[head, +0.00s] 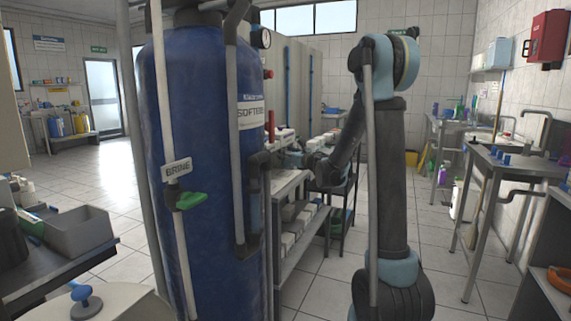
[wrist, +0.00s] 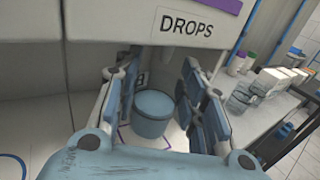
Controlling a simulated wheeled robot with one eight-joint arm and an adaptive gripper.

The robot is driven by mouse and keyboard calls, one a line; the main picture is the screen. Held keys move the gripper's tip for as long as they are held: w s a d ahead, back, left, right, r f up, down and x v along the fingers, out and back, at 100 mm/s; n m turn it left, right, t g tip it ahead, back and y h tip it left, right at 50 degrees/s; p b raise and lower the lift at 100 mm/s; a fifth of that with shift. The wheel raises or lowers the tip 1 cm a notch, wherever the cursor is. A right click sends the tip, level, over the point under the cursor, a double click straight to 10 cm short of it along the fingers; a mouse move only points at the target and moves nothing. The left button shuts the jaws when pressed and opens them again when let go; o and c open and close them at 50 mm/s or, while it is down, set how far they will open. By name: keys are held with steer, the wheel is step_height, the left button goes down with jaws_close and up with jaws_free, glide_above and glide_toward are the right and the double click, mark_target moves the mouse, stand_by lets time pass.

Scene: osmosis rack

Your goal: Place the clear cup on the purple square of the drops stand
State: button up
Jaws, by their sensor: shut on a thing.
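My gripper (wrist: 153,113) has its fingers on either side of a blue-grey round cup (wrist: 152,115), which I take to be the clear cup, and is shut on it. The cup looks upright. Purple lines (wrist: 124,136) of a square show on the white surface around its lower part. I cannot tell whether its base touches that surface. The drops stand (wrist: 110,20) has a DROPS label and rises just behind the cup. In the head view my gripper (head: 297,159) is small, partly hidden near the tank's pipes, and the cup cannot be made out.
Clear containers (wrist: 241,96) and white boxes (wrist: 280,80) stand on the bench to the right. A large blue softener tank (head: 205,150) stands left of my arm in the head view. A grey metal table (head: 515,165) stands at the right, with open floor before it.

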steer(key=shift+w+a, duration=0.4)
steer(key=shift+w, duration=0.1)
steer(key=shift+w+f, duration=0.1)
steer(key=shift+f, duration=1.65)
steer(key=shift+f, duration=0.1)
steer(key=o, duration=0.9)
